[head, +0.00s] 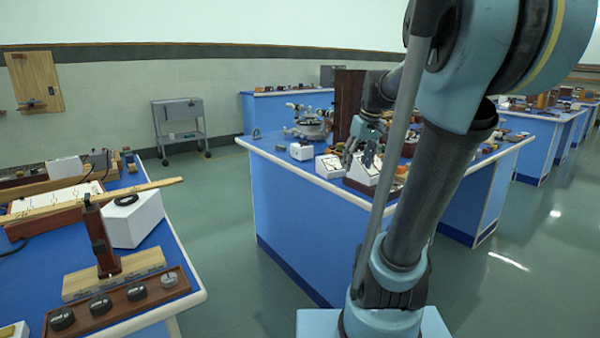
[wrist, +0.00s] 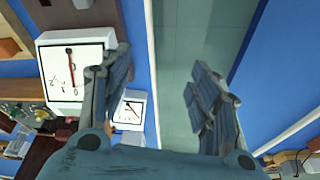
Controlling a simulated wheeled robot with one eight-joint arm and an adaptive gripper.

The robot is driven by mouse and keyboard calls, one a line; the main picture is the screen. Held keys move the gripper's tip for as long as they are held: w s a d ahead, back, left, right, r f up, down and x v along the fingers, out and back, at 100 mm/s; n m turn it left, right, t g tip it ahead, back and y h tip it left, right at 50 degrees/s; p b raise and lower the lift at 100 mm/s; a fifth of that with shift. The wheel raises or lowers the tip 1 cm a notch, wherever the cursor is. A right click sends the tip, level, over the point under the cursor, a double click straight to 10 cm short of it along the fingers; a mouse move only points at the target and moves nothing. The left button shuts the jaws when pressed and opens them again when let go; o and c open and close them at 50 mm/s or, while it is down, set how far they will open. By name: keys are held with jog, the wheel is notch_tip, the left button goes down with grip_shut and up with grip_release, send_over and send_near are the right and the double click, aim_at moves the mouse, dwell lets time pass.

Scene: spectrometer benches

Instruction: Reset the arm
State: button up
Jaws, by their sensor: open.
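My gripper (head: 364,146) is at the end of my raised, folded arm, in front of the middle blue bench (head: 290,215) in the head view. In the wrist view my gripper (wrist: 165,90) has its two fingers spread wide apart. Nothing is between the fingers; the floor and a bench edge show beyond them. A white meter box (wrist: 75,68) with a dial and a red needle lies beyond the left finger, and a smaller white meter (wrist: 130,108) shows beside that finger. I cannot tell whether the gripper touches anything, but no contact shows.
The left bench (head: 192,265) carries a wooden beam on a post (head: 100,240), a white block (head: 132,218) and a tray of dark weights (head: 118,303). A grey cart (head: 180,125) stands by the wall. The green floor (head: 225,240) between the benches is clear.

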jog(key=s+f+m+h, duration=0.1)
jog(key=s+f+m, duration=0.3)
jog(key=s+f, duration=1.4)
jog(key=s, duration=0.3)
jog(key=shift+s+d+f+g+h, duration=0.15)
jog(key=shift+s+d+g+h, duration=0.05)
jog(key=shift+g+h, duration=0.1)
jog(key=shift+w+f, duration=0.2)
jog(key=shift+w, duration=0.3)
